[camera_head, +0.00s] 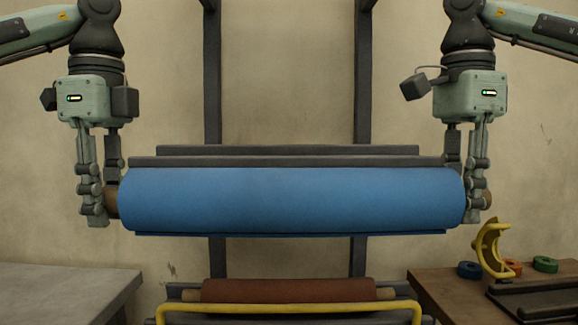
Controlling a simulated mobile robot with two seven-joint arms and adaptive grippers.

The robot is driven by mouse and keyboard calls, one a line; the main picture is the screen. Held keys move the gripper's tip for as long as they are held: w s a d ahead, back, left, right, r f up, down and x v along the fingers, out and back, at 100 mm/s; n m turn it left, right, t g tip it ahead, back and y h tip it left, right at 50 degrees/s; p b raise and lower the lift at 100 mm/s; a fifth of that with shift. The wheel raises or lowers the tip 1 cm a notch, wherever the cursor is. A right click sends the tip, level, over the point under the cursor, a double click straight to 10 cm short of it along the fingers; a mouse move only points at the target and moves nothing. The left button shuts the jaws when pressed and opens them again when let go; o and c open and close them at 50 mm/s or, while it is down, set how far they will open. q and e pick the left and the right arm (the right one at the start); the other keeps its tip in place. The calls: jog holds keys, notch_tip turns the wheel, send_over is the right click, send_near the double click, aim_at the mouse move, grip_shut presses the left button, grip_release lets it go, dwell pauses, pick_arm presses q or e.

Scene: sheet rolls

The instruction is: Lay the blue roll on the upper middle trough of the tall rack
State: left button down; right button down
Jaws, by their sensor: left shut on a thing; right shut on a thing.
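The blue roll (290,198) is level, spanning most of the middle of the view. My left gripper (99,207) is shut on its brown core end at the left. My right gripper (477,206) is shut on the core end at the right. The tall rack (212,90) has two dark uprights behind the roll. Dark trough rails (290,161) show just above and behind the roll, and a thin dark blue edge shows along its underside. The roll hides the rest of that trough, so I cannot tell whether it touches the trough.
A brown-red roll (290,290) lies lower on the rack, behind a yellow bar (290,308). A grey table (60,290) is at lower left. A brown table (440,290) at lower right holds a yellow bracket (490,250), coloured rings (545,264) and a dark tray (540,300).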

pick_arm(q)
jog(key=shift+d+r, duration=0.1)
jog(key=shift+r, duration=0.15)
pick_arm(e)
jog(key=shift+a+r, duration=0.1)
jog(key=shift+r, duration=0.15)
